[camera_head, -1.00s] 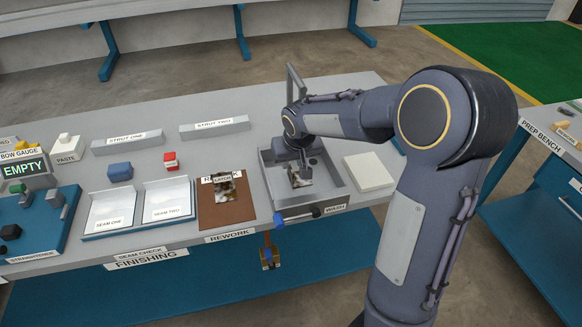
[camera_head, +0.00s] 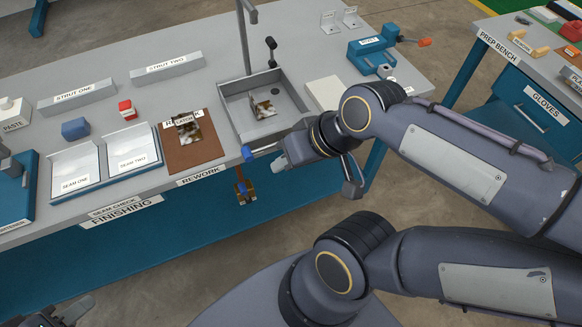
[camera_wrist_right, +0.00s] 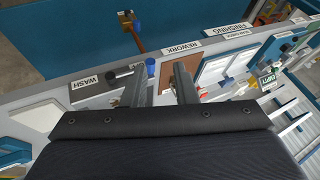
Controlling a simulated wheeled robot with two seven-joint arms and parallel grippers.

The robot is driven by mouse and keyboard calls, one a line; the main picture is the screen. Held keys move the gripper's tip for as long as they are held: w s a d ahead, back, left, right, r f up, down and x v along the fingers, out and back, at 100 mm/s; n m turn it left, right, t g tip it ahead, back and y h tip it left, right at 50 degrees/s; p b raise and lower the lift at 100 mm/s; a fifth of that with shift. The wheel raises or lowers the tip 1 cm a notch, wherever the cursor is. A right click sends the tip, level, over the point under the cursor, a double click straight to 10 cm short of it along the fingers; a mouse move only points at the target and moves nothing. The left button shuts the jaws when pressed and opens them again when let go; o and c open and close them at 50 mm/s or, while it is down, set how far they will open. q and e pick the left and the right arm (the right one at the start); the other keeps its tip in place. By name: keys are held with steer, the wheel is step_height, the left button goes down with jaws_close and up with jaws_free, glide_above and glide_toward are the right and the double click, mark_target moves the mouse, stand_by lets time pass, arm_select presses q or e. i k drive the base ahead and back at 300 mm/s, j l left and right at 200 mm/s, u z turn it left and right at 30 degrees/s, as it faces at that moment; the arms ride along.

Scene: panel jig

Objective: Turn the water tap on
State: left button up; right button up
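The grey gooseneck water tap (camera_head: 247,38) rises at the back left of the sink in the head view. A lever with a dark knob (camera_head: 271,44) stands upright beside it. No water stream shows. A stained panel (camera_head: 264,109) lies in the grey sink (camera_head: 230,104). My right gripper (camera_head: 284,157) is at the bench's front edge, in front of the sink and away from the tap. In the right wrist view, its fingers (camera_wrist_right: 160,72) are apart, with nothing visibly held. My left gripper (camera_head: 70,312) shows only partly at the bottom left; its opening is unclear.

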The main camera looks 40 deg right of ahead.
mark_target(263, 149)
steer(key=z, duration=0.4)
steer(key=j+z, duration=0.1)
steer(key=z, duration=0.7)
steer(key=k+z, duration=0.1)
steer(key=z, duration=0.3)
